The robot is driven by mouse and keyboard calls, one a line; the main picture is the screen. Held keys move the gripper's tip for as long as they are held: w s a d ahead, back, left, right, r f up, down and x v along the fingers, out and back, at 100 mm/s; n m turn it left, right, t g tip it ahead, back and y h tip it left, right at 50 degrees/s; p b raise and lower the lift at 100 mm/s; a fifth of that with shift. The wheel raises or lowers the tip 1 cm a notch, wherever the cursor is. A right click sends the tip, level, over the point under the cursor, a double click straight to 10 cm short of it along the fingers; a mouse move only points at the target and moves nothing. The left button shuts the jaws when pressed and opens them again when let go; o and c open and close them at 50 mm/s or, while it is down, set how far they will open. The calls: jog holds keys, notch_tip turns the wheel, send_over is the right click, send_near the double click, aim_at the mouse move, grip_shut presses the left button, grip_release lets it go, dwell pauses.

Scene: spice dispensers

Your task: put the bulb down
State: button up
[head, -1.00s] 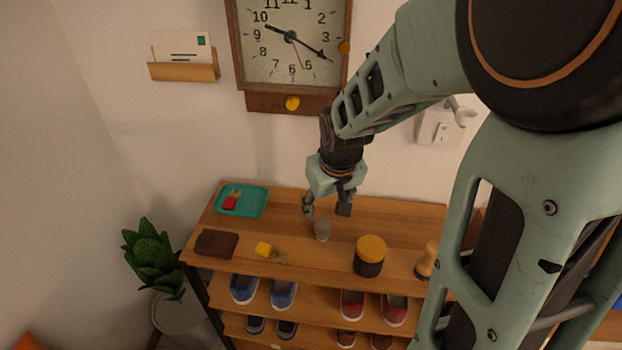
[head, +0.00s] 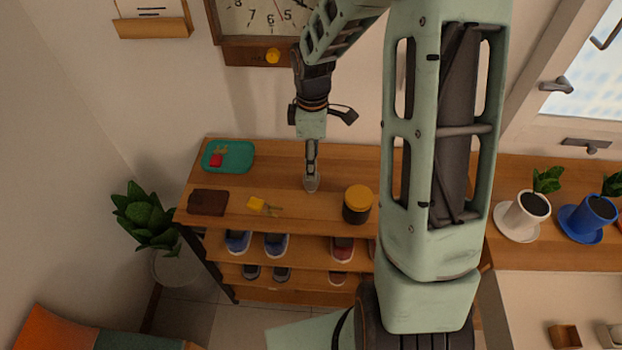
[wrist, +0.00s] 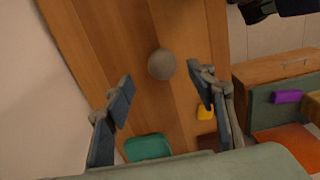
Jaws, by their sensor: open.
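The bulb (head: 312,186) is small and greyish and stands on the wooden shelf top (head: 290,212), between the yellow-tagged keys and the yellow-lidded jar. In the wrist view the bulb (wrist: 161,63) shows as a round grey shape in the gap ahead of my fingers. My gripper (head: 311,168) is right above the bulb, pointing down, with its fingers seen edge-on. In the wrist view my gripper (wrist: 159,80) has its two fingers spread wide, with nothing clamped between them. I cannot tell exactly how much height separates the fingertips from the bulb.
A teal tray (head: 240,163) with a red item is at the back left. A brown wallet (head: 208,202) and yellow-tagged keys (head: 257,204) lie left of the bulb. A dark jar with a yellow lid (head: 357,204) stands close on the right. Shoes (head: 276,245) sit below.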

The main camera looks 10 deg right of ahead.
aim_at(311, 182)
jog(key=shift+s+a+f, duration=0.1)
jog(key=shift+a+f, duration=0.05)
jog(key=shift+f, duration=1.35)
jog(key=shift+s+a+f, duration=0.1)
jog(key=shift+f, duration=1.4)
jog(key=shift+c, duration=0.5)
jog(key=shift+w, duration=0.1)
jog(key=c, duration=1.2)
jog(key=shift+r, duration=0.1)
jog(key=shift+c, duration=0.2)
